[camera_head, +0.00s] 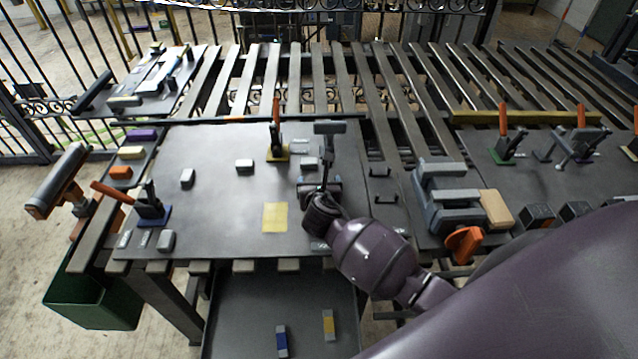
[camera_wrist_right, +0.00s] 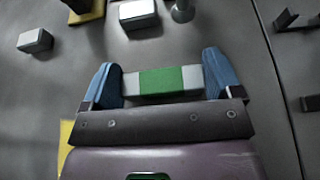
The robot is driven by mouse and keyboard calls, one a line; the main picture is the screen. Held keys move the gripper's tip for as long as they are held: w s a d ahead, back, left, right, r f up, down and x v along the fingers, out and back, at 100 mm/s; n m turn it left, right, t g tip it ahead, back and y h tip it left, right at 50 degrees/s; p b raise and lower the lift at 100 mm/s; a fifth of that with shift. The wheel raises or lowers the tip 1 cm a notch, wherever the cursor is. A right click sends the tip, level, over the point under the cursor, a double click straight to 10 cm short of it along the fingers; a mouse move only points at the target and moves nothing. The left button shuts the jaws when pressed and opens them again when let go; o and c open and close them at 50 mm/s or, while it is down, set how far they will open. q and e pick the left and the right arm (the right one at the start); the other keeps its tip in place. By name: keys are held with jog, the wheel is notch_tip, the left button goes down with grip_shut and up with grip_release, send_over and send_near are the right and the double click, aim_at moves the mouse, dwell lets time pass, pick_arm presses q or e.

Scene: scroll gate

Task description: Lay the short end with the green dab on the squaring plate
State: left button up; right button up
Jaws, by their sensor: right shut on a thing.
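My right gripper (camera_head: 320,188) is over the right part of the large grey plate, which I take as the squaring plate (camera_head: 220,205). In the right wrist view its blue fingertips (camera_wrist_right: 161,78) are shut on the two ends of a light grey bar with a green band, the short end with the green dab (camera_wrist_right: 160,80). The bar lies crosswise between the fingers. I cannot tell whether it touches the plate. In the head view the gripper mostly hides it. My left gripper is not in view.
Toggle clamps with a yellow base (camera_head: 277,155) and a blue base (camera_head: 152,213) stand on the plate among small grey blocks (camera_head: 245,165). A yellow square (camera_head: 275,217) marks the plate. Blue-banded (camera_head: 281,341) and yellow-banded (camera_head: 328,325) bars lie below. A grey vise-like block (camera_head: 447,200) stands right.

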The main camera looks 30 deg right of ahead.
jog(key=shift+f, duration=0.25)
jog(key=o, duration=1)
jog(key=shift+f, duration=0.1)
jog(key=v, duration=1.1)
jog(key=shift+p, duration=0.4)
jog(key=shift+f, duration=0.1)
